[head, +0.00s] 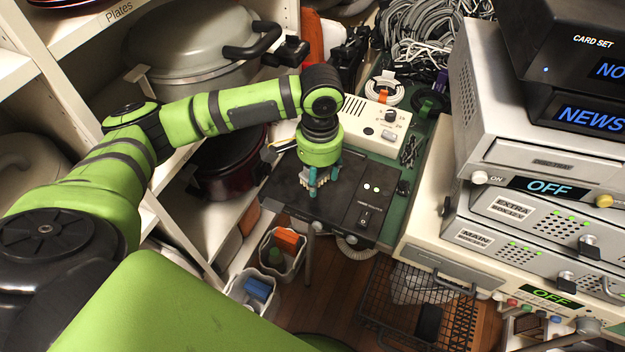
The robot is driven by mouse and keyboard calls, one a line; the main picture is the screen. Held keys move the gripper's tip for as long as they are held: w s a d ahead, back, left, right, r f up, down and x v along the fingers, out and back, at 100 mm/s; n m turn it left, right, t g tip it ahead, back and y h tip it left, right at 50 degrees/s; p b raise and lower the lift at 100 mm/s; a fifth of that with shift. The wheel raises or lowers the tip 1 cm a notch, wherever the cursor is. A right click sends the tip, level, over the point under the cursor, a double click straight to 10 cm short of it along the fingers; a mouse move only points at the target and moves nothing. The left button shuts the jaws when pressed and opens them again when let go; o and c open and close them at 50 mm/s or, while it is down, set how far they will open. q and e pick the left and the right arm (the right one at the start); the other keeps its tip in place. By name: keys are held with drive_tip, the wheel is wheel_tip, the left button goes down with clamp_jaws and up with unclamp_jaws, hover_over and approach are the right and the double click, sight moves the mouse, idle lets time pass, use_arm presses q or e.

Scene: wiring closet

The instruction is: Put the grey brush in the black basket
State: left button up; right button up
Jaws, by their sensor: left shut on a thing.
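My left gripper (312,186) points down over the black panel of the bench unit in the middle of the head view. Its teal fingers are shut on a small pale thing with bristle-like ends, which looks like the grey brush (318,181). The fingers hide most of it, and I cannot tell whether it touches the panel. The black wire basket (374,315) stands on the wooden floor at the lower right, below and to the right of the gripper. A black object and some whitish mesh-like material show in it. My right gripper is not in view.
A black unit with a switch (365,217) lies under the gripper, beside a cream box with a knob (377,122). Stacked grey devices (520,210) stand at the right, partly above the basket. Shelves with pots fill the left. Two white bins (262,300) stand at lower centre.

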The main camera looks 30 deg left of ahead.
use_arm(q)
drive_tip(key=shift+w+a+f, duration=0.4)
drive_tip(key=shift+a+f, duration=0.1)
drive_tip(key=shift+a, duration=0.25)
drive_tip(key=shift+f, duration=2.05)
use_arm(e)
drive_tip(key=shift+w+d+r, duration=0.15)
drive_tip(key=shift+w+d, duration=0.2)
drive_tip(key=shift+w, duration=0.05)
use_arm(q)
drive_tip(key=o, duration=1.4)
drive_tip(key=shift+f, duration=0.15)
drive_tip(key=shift+o, duration=0.2)
wheel_tip(320, 180, up, 12)
drive_tip(key=shift+r, duration=0.2)
drive_tip(key=shift+f, duration=0.1)
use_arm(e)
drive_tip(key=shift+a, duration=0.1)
